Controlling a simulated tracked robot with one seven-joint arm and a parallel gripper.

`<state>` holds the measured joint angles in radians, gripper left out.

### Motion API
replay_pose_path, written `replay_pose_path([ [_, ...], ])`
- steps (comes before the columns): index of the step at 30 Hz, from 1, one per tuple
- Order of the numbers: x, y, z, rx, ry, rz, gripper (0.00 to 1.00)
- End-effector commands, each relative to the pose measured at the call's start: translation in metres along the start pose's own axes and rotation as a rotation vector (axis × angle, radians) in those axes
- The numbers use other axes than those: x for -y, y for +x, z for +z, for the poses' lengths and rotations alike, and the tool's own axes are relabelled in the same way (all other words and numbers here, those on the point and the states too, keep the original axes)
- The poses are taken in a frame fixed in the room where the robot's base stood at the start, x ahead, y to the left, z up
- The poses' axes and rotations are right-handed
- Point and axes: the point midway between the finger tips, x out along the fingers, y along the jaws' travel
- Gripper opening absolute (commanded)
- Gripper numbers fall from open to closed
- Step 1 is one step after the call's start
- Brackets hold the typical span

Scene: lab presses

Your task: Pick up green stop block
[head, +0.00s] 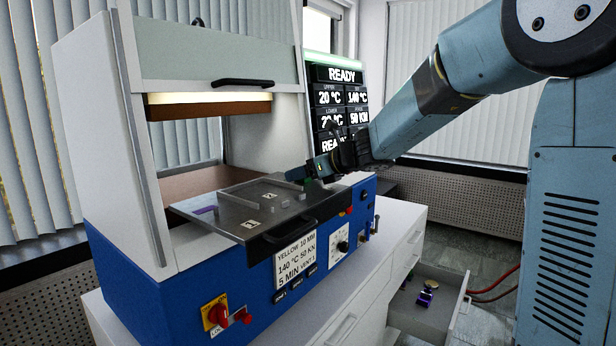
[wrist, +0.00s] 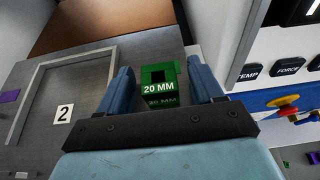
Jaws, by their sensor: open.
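The green stop block (wrist: 160,74), marked 20 MM in white, shows in the wrist view between the two blue fingers of my gripper (wrist: 160,72). Its lower part also reads 20 MM, perhaps as a reflection in the metal. The fingers are apart, with a gap on each side of the block. In the head view my gripper (head: 312,172) is low over the right end of the press's metal plate (head: 210,222). There the arm's end mostly hides the block.
The press has a blue base (head: 262,288) with knobs and a raised front guard (head: 215,55). A rectangular frame (wrist: 88,47) and a purple piece (head: 205,210) lie on the plate. An open drawer (head: 420,318) at lower right holds small coloured pieces. A screen (head: 341,75) reads READY.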

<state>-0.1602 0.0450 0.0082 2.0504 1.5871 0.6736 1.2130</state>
Motion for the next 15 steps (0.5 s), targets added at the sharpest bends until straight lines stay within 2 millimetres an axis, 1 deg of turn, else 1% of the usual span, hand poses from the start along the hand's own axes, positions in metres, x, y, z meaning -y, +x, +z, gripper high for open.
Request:
replay_pose_path([
  [7,0.0000,0.0021,0.0002,0.000,0.000,0.000,0.65],
  [15,0.0003,0.0017,-0.0001,0.000,0.000,-0.001,0.39],
])
